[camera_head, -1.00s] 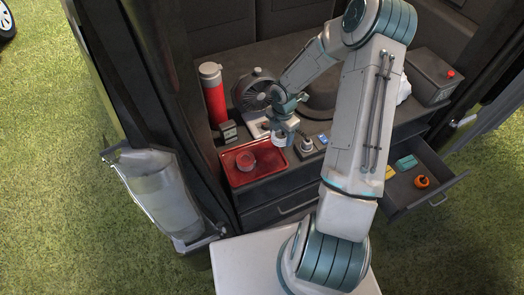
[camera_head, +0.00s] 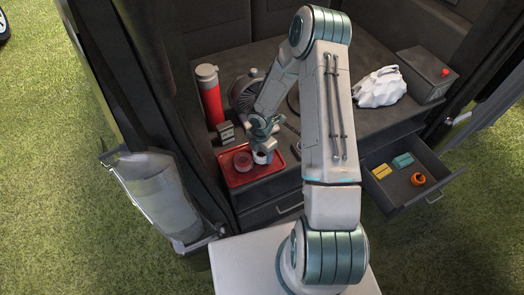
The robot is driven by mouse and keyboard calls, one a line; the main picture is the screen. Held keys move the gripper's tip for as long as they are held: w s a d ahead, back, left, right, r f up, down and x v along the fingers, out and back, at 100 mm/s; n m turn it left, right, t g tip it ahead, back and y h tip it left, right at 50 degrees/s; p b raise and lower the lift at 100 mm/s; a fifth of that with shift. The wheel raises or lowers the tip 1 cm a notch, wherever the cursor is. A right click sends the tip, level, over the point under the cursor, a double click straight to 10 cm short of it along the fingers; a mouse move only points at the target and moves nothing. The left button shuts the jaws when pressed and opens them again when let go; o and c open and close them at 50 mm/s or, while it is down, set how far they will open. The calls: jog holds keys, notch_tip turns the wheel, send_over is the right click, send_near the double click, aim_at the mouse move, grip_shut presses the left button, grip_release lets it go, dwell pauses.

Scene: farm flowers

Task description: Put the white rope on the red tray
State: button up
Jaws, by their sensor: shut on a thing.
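The red tray (camera_head: 236,180) lies at the front left of the dark counter. A round reddish thing (camera_head: 243,161) stands on its left part. My gripper (camera_head: 263,153) is over the right part of the tray, pointing down. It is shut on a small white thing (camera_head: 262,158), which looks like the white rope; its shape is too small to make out. The gripper hides part of it and of the tray behind. I cannot tell whether the white thing touches the tray.
A red flask (camera_head: 210,97) and a dark fan (camera_head: 245,92) stand behind the tray. A white bag (camera_head: 380,88) and a grey box (camera_head: 425,75) are at the right. An open drawer (camera_head: 410,185) with small things juts out at the front right. My arm hides the counter's middle.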

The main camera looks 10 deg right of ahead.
jog(key=shift+f, duration=0.15)
jog(key=o, duration=1.1)
